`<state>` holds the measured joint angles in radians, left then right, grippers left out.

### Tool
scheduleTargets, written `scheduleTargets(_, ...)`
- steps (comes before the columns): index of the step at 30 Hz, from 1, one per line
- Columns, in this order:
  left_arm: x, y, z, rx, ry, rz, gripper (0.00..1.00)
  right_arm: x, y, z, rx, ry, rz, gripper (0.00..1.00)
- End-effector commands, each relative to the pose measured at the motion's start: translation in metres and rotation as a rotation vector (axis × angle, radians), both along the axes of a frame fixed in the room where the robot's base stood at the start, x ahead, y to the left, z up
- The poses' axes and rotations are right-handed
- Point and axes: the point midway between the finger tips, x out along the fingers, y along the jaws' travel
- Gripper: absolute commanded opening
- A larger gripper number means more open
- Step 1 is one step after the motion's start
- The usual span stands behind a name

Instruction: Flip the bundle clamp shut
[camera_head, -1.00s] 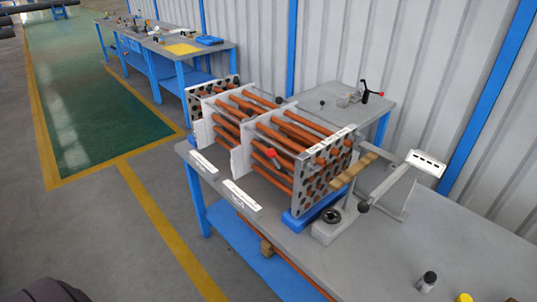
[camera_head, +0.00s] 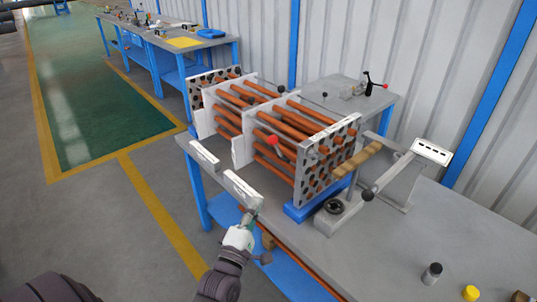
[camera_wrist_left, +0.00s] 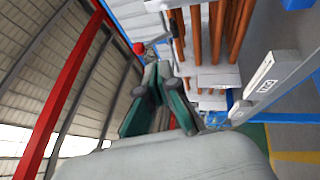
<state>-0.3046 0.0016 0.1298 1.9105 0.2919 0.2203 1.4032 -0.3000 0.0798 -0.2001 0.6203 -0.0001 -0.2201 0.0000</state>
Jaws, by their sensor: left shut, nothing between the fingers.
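The tube bundle (camera_head: 275,125) of copper-coloured tubes, pale baffle plates and a perforated end plate (camera_head: 328,157) lies on the grey bench. A red ball knob (camera_head: 279,143) shows at the bundle's near side, and a red ball also shows in the left wrist view (camera_wrist_left: 139,47). I cannot tell which knob belongs to the clamp. My left gripper (camera_head: 252,214) is shut and empty at the bench's front edge, below the bundle; its green-sided fingers (camera_wrist_left: 158,68) show in the wrist view. My right gripper is out of view.
White label blocks (camera_head: 242,190) stand along the front edge near my left gripper. A stand with a white panel (camera_head: 431,151) rises at the right. The bench between is mostly clear.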

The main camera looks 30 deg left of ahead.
Motion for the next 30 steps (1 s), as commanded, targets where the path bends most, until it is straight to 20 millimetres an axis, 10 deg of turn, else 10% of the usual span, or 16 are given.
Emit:
scheduleTargets(5,-0.006,0.007,0.034,-0.067,-0.095,-0.002,0.00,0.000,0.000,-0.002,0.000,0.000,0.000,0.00)
scheduleTargets(17,-0.004,0.007,0.037,-0.071,-0.100,-0.003,0.00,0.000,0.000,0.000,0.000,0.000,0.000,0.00)
scheduleTargets(30,0.069,0.022,0.066,-0.070,-0.102,-0.003,0.00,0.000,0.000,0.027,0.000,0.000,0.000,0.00)
